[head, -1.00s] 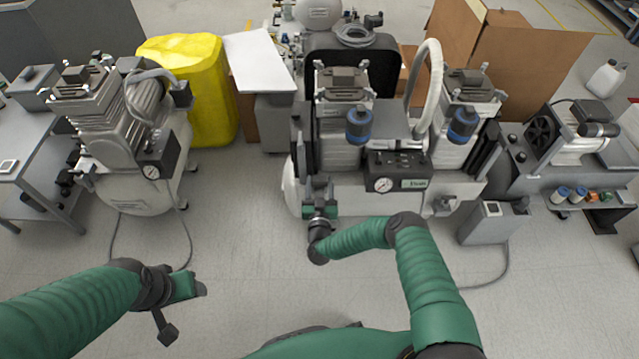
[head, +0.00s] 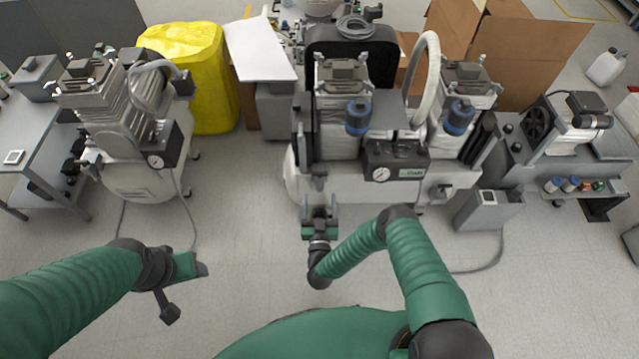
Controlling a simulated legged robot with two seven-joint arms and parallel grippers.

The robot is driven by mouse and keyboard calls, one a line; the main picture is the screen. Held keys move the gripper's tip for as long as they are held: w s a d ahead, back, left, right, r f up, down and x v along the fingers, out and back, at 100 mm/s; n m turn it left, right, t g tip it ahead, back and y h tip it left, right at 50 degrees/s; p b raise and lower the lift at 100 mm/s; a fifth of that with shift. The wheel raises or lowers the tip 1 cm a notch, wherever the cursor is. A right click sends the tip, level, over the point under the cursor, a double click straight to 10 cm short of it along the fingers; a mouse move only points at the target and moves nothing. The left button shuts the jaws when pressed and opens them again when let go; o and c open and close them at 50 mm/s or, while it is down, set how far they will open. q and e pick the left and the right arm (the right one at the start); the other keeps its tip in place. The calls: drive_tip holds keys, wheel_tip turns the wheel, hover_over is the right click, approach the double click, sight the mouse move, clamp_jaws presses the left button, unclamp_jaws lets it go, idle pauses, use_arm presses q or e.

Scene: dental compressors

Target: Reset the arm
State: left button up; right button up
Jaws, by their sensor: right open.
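My right arm reaches in from the lower right. Its gripper (head: 319,213) is open and points away from me, in front of the lower left part of the middle dental compressor (head: 345,180). I see nothing held between its fingers. Whether it touches the compressor I cannot tell. My left arm comes in from the left. Its gripper (head: 203,269) is low over the floor, seen from the side, and its jaws do not show clearly. The middle compressor has two motor heads, blue-banded filters, a dial gauge and a curved white hose.
Another compressor (head: 133,150) stands at the left beside a grey table (head: 30,150). A yellow covered bin (head: 190,75) and cardboard boxes (head: 500,50) stand behind. A grey pedal box (head: 487,210) with a cable sits at the right. The floor between the compressors is clear.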

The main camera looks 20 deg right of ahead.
drive_tip(key=shift+s+a, duration=0.1)
drive_tip(key=shift+s, duration=0.25)
drive_tip(key=w+a+r+n+g+y, duration=0.6)
drive_tip(key=a+r+n+y, duration=0.1)
drive_tip(key=r+y, duration=0.25)
drive_tip(key=s+d+r+m+g+h, duration=0.1)
drive_tip(key=s+d+r+g, duration=0.3)
drive_tip(key=s, duration=0.5)
drive_tip(key=s+d+r+m+g+h, duration=0.25)
drive_tip(key=s+r, duration=0.35)
drive_tip(key=s, duration=0.3)
drive_tip(key=s+d+r+g+h, duration=0.15)
drive_tip(key=s+d+r, duration=0.35)
drive_tip(key=s, duration=0.5)
wheel_tip(320, 180, up, 26)
drive_tip(key=w+a+p, duration=0.1)
drive_tip(key=p, duration=2.5)
drive_tip(key=shift+g+y, duration=0.3)
drive_tip(key=shift+y, duration=0.05)
